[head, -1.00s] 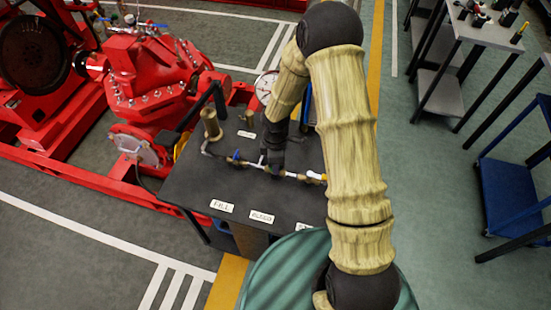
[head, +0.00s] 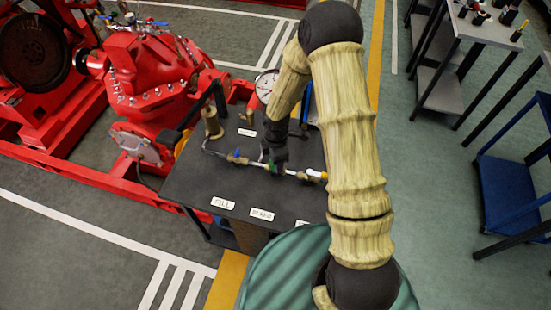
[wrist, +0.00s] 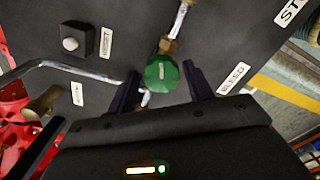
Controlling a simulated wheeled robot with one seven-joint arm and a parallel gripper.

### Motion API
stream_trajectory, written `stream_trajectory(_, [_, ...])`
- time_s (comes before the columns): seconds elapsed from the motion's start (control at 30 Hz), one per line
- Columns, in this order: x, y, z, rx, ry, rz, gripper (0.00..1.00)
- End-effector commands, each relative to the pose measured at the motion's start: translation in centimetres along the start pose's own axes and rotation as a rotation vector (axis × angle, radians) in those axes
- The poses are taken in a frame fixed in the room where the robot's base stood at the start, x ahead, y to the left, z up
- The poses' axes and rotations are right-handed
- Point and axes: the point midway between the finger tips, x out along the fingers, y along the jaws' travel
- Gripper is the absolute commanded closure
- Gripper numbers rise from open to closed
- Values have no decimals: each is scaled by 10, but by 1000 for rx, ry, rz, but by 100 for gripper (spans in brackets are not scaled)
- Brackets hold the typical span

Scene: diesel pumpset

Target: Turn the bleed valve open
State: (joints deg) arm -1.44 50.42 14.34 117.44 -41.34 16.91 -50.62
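The bleed valve's green knob (wrist: 162,72) sits on the pipe near the BLEED label (wrist: 234,78) in the wrist view. My gripper (wrist: 161,80) is open, with one dark finger to the left of the knob and one to the right. Gaps show between the fingers and the knob, so it is not gripped. In the head view my gripper (head: 274,158) is over the pipe on the dark bench, and only a little green of the knob shows beside it.
In the wrist view a bent pipe (wrist: 85,70) and a button box (wrist: 73,42) are at left.

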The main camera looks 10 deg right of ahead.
Motion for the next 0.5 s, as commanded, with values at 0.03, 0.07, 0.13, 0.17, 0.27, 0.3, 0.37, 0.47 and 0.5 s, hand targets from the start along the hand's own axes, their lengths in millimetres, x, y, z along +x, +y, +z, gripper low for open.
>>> stream_trajectory(0.03, [0, 0, 0, 0, 0, 0, 38])
stream_trajectory(0.07, [0, 0, 0, 0, 0, -1, 38])
stream_trajectory(0.13, [0, 0, 0, 0, 0, -1, 38])
stream_trajectory(0.17, [0, -1, 0, 0, 1, -1, 38])
stream_trajectory(0.27, [0, -1, -1, 0, 1, -2, 38])
stream_trajectory(0.3, [0, -1, -1, 0, 1, -2, 38])
stream_trajectory(0.37, [-1, -1, -1, 0, 1, -2, 38])
stream_trajectory(0.47, [-7, 0, -1, 1, 2, 0, 38])
stream_trajectory(0.5, [-12, 0, -1, 2, 2, 1, 38])
